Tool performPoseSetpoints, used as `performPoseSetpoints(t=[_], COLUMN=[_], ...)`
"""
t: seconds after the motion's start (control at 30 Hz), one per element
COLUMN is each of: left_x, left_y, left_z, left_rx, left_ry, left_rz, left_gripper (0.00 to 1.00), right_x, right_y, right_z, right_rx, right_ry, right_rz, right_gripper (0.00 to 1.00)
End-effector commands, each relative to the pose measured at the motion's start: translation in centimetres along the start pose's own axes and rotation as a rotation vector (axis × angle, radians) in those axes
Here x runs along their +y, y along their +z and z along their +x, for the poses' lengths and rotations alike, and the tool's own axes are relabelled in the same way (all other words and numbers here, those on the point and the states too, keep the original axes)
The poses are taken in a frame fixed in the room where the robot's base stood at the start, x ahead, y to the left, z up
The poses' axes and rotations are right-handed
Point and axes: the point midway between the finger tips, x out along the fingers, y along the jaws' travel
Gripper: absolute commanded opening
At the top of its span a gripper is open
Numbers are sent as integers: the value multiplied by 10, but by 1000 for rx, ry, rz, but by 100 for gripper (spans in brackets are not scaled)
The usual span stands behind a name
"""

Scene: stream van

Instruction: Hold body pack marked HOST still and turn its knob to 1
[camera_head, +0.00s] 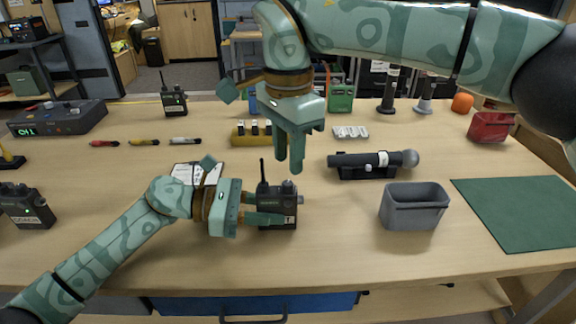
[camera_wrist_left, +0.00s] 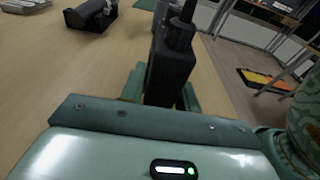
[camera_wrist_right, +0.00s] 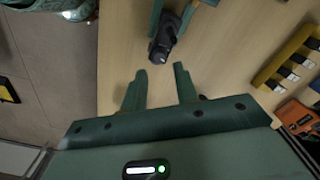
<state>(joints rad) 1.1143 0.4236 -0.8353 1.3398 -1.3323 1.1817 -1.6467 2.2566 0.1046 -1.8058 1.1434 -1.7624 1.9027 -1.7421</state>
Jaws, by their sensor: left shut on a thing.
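A black body pack (camera_head: 277,206) with a short antenna stands upright at the middle front of the table. Its label is mostly covered; only a last letter like T shows. My left gripper (camera_head: 268,209) is shut on the pack's body from the left, and the pack also shows between its fingers in the left wrist view (camera_wrist_left: 168,75). A dark knob (camera_head: 287,187) sits on the pack's top; its setting is too small to read. My right gripper (camera_head: 289,166) points down above the pack, apart from it. Its fingers are apart and empty in the right wrist view (camera_wrist_right: 160,88).
Another body pack (camera_head: 27,206) stands at the left edge, and one (camera_head: 174,101) at the back. A microphone (camera_head: 375,160) on a stand and a grey bin (camera_head: 413,207) are to the right. A green mat (camera_head: 520,210) lies at far right. The front strip is clear.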

Motion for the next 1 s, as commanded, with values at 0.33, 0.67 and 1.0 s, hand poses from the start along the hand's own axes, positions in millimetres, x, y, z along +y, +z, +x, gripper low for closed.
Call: performPoseSetpoints(t=[0.33, 0.67, 1.0], left_x=[0, 0, 0], left_y=[-1, -1, -1], left_z=[0, 0, 0], left_rx=[1, 1, 1], left_ry=[0, 0, 0], left_rz=[-1, 0, -1], left_gripper=[2, 2, 2], right_x=[0, 0, 0], right_y=[0, 1, 1], right_z=[34, 49, 48], right_rx=[-4, -7, -5], right_ry=[1, 2, 2], right_rz=[-1, 418, 1006], right_gripper=[30, 30, 30])
